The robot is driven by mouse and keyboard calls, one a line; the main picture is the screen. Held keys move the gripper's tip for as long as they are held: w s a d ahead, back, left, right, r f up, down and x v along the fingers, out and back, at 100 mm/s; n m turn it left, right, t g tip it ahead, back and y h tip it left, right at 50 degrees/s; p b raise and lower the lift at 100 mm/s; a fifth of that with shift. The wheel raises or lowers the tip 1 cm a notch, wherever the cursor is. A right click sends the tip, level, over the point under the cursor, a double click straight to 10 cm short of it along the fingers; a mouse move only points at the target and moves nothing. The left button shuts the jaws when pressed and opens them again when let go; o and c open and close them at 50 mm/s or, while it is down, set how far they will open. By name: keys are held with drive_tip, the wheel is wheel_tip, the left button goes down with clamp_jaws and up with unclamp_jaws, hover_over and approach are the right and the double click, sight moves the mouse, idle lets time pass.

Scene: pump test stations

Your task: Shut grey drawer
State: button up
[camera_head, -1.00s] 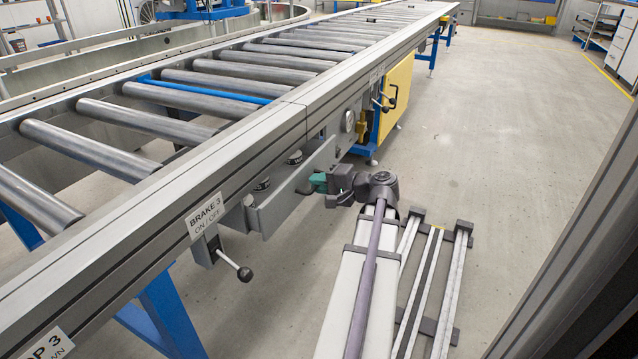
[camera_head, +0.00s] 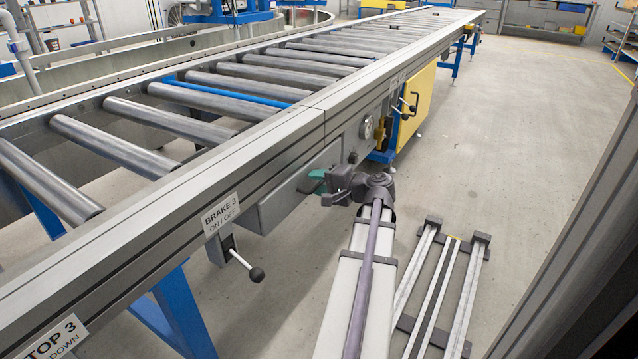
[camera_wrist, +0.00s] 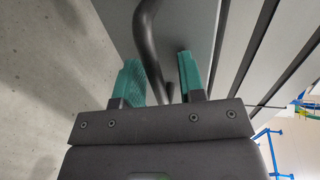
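The grey drawer (camera_head: 288,203) sits under the near side rail of the roller conveyor in the head view. Its long front is close beneath the rail and no inside shows. In the wrist view its flat grey front (camera_wrist: 112,22) has a dark bent bar handle (camera_wrist: 146,40). My gripper (camera_head: 318,180) is at the right part of the drawer front. In the wrist view my gripper's teal fingers (camera_wrist: 158,60) stand apart, with the handle between them. The handle is nearer the left finger, and a gap shows at the right finger; contact is unclear.
The roller conveyor (camera_head: 235,105) runs away to the upper right. A lever (camera_head: 250,270) hangs under the BRAKE 3 label (camera_head: 220,213). A yellow cabinet (camera_head: 417,104) and gauge (camera_head: 366,126) are beyond the drawer. Open floor (camera_head: 530,150) lies at the right.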

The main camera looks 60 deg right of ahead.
drive_tip(key=p+v, duration=0.2)
drive_tip(key=v, duration=0.9)
